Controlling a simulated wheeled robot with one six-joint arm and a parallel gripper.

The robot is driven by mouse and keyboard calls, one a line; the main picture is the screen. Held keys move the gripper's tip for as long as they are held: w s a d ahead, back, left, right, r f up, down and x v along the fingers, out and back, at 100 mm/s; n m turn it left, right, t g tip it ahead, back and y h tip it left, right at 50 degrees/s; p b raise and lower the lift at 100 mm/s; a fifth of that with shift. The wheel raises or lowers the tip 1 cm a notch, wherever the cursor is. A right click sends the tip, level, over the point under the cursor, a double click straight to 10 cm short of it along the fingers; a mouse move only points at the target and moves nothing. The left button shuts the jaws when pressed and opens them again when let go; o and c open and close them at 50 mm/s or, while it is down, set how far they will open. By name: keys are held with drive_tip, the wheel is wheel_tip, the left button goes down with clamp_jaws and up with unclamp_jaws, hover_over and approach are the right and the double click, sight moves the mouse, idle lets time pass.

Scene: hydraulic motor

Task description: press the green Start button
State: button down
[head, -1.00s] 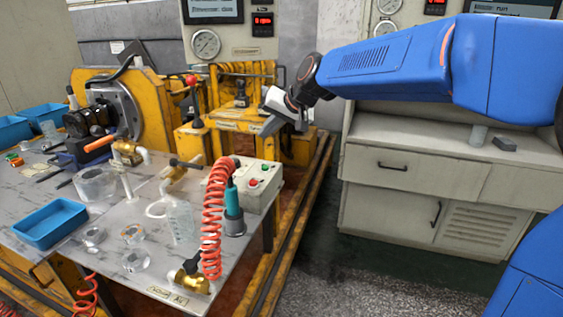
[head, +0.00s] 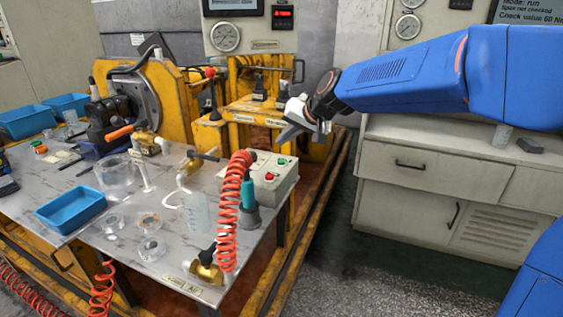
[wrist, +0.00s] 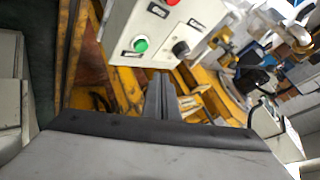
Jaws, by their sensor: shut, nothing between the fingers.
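The green Start button (head: 281,161) is on the top of a pale control box (head: 284,186) at the right edge of the metal table, with a red button (head: 268,176) near it. In the wrist view, the green button (wrist: 140,45) sits left of centre on the box face, beside a black knob (wrist: 181,48). My gripper (head: 283,137) is shut and empty, and shows above and behind the box in the head view. In the wrist view, the shut fingers (wrist: 160,82) point up the picture, below the green button and apart from it in the picture.
A coiled red hose (head: 232,210) and a teal-handled tool (head: 248,200) stand just left of the box. Yellow machinery (head: 160,95) is behind the table. A grey cabinet (head: 430,190) stands to the right, with open floor before it.

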drive_tip(key=shift+f, duration=2)
drive_tip(key=shift+f, duration=0.2)
idle(0.5)
drive_tip(key=shift+f, duration=0.25)
drive_tip(key=shift+f, duration=0.35)
idle(0.8)
drive_tip(key=shift+r, duration=0.8)
drive_tip(key=shift+r, duration=2.5)
